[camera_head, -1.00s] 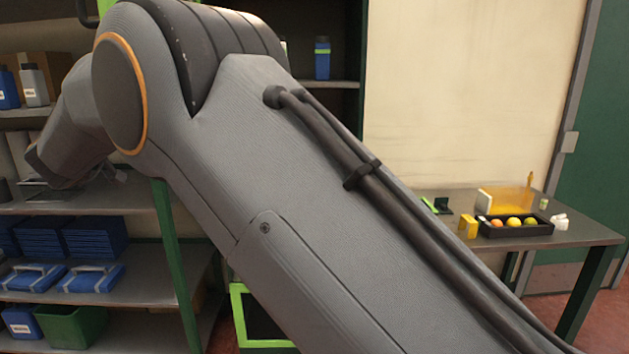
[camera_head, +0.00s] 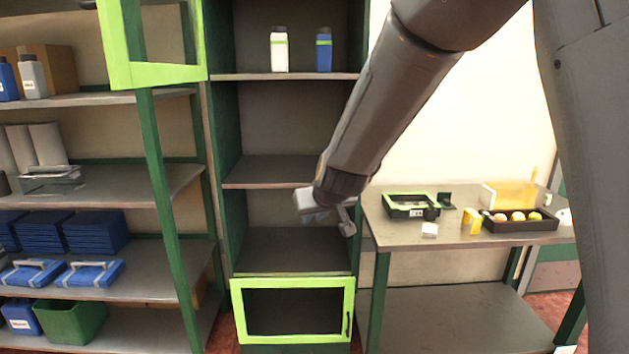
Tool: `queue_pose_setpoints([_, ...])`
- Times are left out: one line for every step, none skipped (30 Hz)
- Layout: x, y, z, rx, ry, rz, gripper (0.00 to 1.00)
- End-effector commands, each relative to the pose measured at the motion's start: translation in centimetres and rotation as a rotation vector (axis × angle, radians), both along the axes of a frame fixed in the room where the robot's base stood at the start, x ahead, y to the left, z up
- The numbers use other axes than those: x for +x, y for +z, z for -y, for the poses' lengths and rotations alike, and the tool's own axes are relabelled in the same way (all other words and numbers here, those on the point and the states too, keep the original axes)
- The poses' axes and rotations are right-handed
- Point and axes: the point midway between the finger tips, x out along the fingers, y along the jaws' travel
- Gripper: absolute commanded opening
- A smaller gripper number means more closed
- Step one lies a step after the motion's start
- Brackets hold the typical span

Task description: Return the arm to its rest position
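My gripper (camera_head: 328,222) hangs at the end of my arm in the middle of the view, in front of the open cabinet's lower shelf and left of the table. Two pale grey fingers show, set apart, with nothing seen between them. My arm comes down from the upper right, and its large grey link fills the right edge. On the table (camera_head: 375,215) stands a black tray (camera_head: 545,224) holding several round fruits, orange and yellow (camera_head: 517,216) among them. My arm link hides the table's right end.
The cabinet (camera_head: 290,172) holds a white bottle (camera_head: 279,50) and a blue bottle (camera_head: 324,52). A green-black device (camera_head: 409,206) lies on the table. Shelves with blue cases (camera_head: 92,276) stand left.

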Motion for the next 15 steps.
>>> queue_pose_setpoints([-2.2,-1.3,2.6,-0.005,-0.025,-0.063,0.19])
queue_pose_setpoints([-3.5,-2.2,4.0,-0.008,-0.037,-0.103,0.19])
queue_pose_setpoints([-5.4,-3.2,5.6,-0.013,-0.055,-0.154,0.19])
queue_pose_setpoints([-6.8,-3.9,6.9,-0.017,-0.067,-0.193,0.19])
queue_pose_setpoints([-8.3,-4.6,8.1,-0.019,-0.084,-0.232,0.19])
queue_pose_setpoints([-10.4,-5.6,9.6,-0.024,-0.105,-0.283,0.19])
queue_pose_setpoints([-11.9,-6.2,10.8,-0.028,-0.122,-0.32,0.19])
queue_pose_setpoints([-13.5,-6.8,11.9,-0.032,-0.138,-0.359,0.19])
queue_pose_setpoints([-15.6,-7.6,13.2,-0.037,-0.161,-0.407,0.19])
queue_pose_setpoints([-17.2,-8.1,14.1,-0.041,-0.179,-0.443,0.19])
queue_pose_setpoints([-18.7,-8.6,15.0,-0.047,-0.193,-0.475,0.19])
queue_pose_setpoints([-20.6,-9.1,16.0,-0.052,-0.215,-0.517,0.19])
queue_pose_setpoints([-21.9,-9.5,16.7,-0.056,-0.23,-0.545,0.19])
queue_pose_setpoints([-23.1,-9.8,17.3,-0.06,-0.243,-0.57,0.19])
queue_pose_setpoints([-24.5,-10.1,18.0,-0.065,-0.259,-0.6,0.19])
